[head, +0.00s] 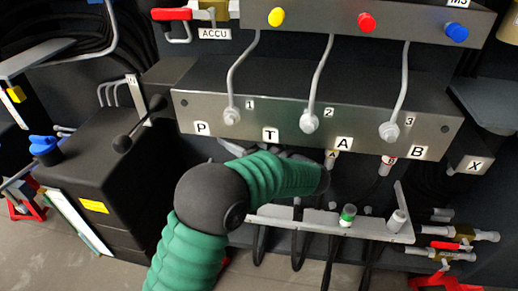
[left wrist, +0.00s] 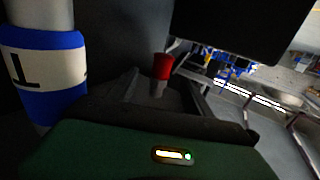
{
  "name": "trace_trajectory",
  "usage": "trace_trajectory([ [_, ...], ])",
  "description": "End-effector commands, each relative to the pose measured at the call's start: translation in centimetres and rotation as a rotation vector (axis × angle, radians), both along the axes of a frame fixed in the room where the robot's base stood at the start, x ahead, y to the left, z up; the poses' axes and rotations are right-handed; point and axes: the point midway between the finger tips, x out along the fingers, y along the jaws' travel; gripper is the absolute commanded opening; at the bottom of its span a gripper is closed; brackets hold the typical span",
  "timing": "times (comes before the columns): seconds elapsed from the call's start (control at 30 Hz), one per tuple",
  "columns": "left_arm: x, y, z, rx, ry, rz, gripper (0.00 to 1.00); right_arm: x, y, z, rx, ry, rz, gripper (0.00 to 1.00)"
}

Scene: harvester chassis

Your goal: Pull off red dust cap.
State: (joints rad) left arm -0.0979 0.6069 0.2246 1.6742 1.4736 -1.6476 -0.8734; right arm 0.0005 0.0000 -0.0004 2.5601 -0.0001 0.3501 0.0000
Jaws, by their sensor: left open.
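In the left wrist view, a red dust cap (left wrist: 162,66) sits on a short grey stub in front of my left gripper (left wrist: 158,84). The dark fingers of the gripper are apart, one on each side of the stub and cap. I cannot tell whether they touch it. In the head view, my green left arm crosses the area below the panel label T. The gripper there cannot be made out clearly, and the cap is not seen, probably hidden by the arm. My right gripper is in neither view.
A tube with a blue and white T band (left wrist: 45,75) stands close left of the gripper. A grey panel (head: 320,125) with three levers is above the arm. A metal bracket (head: 375,230) with a green-topped fitting (head: 348,215) is at its lower right. A black box (head: 105,170) stands left.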

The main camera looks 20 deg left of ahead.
Motion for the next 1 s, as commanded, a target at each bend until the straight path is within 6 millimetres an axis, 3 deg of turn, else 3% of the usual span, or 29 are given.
trace_trajectory([
  [0.1,0.7,2.5,-0.2,0.002,0.0,0.004,0.59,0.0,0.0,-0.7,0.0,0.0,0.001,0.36],
  [0.23,1.3,4.0,0.0,0.005,0.0,0.002,0.59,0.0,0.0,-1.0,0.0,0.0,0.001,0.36],
  [0.6,1.6,5.1,0.2,0.004,0.001,-0.001,0.59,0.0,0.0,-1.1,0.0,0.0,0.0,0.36],
  [1.0,1.6,5.0,0.2,0.004,0.001,0.0,0.08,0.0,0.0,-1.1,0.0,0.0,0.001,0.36],
])
